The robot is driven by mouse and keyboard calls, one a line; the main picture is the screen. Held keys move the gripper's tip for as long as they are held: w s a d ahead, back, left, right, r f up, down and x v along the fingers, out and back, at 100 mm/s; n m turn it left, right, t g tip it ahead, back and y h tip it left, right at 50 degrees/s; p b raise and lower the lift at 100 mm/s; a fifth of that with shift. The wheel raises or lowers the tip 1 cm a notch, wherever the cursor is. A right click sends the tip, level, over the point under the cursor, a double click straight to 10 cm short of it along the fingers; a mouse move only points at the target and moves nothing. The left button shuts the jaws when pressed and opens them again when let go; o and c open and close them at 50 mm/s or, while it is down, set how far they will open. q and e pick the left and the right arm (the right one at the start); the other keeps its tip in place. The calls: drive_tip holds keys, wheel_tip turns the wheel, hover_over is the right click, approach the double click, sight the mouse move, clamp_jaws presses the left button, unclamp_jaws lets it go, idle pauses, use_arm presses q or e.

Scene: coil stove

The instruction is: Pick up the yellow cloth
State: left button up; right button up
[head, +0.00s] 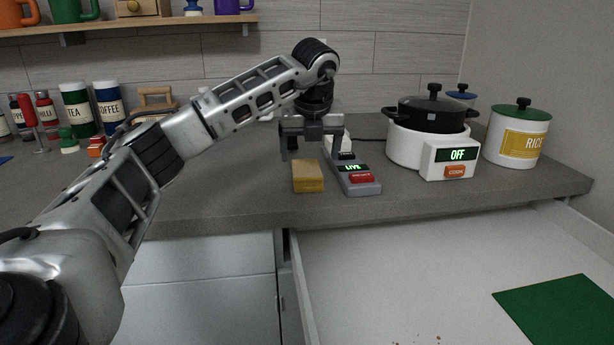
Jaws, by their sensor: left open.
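A yellow block-shaped thing (308,177), which looks like the folded yellow cloth, lies on the grey counter near its front edge. My left gripper (311,156) is above and just behind it in the head view, pointing down with its fingers apart. Nothing shows between the fingers. I cannot tell the exact height of the fingertips above the counter. My right gripper is not in view.
A grey power strip (361,187) with a "LIVE" display lies just right of the yellow thing. A white cooker (405,150) bears a black pot (432,115); a RICE canister (518,135) stands beside it. A green mat (560,310) lies lower right.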

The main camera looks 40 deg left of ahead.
sight(307, 168)
use_arm(q)
drive_tip(key=shift+x, duration=2.75)
drive_tip(key=shift+s+a+f, duration=0.15)
drive_tip(key=shift+s+f, duration=0.05)
drive_tip(key=shift+s, duration=0.05)
drive_tip(key=c, duration=1.1)
